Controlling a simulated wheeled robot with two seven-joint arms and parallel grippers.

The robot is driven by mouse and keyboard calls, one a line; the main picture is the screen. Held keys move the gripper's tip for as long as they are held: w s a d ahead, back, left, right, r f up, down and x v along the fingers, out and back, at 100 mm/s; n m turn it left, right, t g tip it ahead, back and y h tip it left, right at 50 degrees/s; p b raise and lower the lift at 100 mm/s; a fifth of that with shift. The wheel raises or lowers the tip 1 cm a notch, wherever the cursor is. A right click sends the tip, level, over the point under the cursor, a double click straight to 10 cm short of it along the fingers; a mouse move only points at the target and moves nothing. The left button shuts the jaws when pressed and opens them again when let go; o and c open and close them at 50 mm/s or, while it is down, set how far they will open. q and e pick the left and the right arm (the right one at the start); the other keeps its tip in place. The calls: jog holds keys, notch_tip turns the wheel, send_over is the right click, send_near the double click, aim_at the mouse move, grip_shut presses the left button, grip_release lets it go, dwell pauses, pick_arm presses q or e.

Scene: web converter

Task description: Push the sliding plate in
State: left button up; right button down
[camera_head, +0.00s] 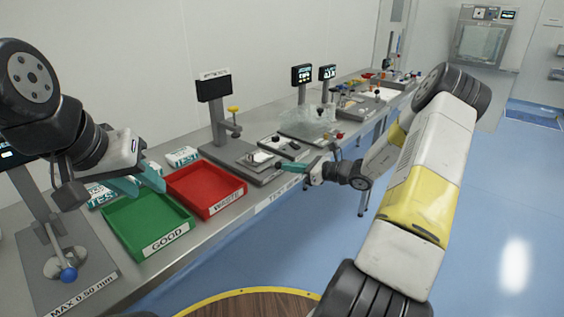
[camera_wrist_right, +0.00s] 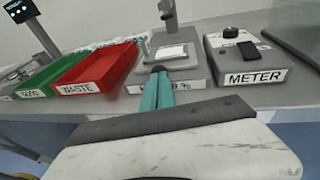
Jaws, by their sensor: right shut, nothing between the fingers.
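The test station (camera_head: 219,150), a grey base with a post and small dark screen, stands on the bench. Its sliding plate appears to be the grey plate with a white pad, seen in the right wrist view (camera_wrist_right: 171,53). My right gripper (camera_head: 283,167) is shut and empty at the front of this station. In the right wrist view its teal fingers (camera_wrist_right: 157,76) point at the plate's front edge; whether they touch it I cannot tell. My left gripper (camera_head: 142,182) is open and empty above the green tray, away from the station.
A red WASTE tray (camera_head: 238,196) and a green GOOD tray (camera_head: 176,236) lie left of the station. A METER box (camera_wrist_right: 245,58) is close on its right.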

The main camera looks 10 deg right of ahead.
aim_at(262, 158)
jog(key=w+a, duration=0.2)
jog(key=w, duration=0.1)
jog(key=w+a, duration=0.5)
jog(key=w, duration=0.2)
jog(key=shift+a, duration=0.35)
jog(key=shift+a+r, duration=0.1)
jog(key=shift+a, duration=0.05)
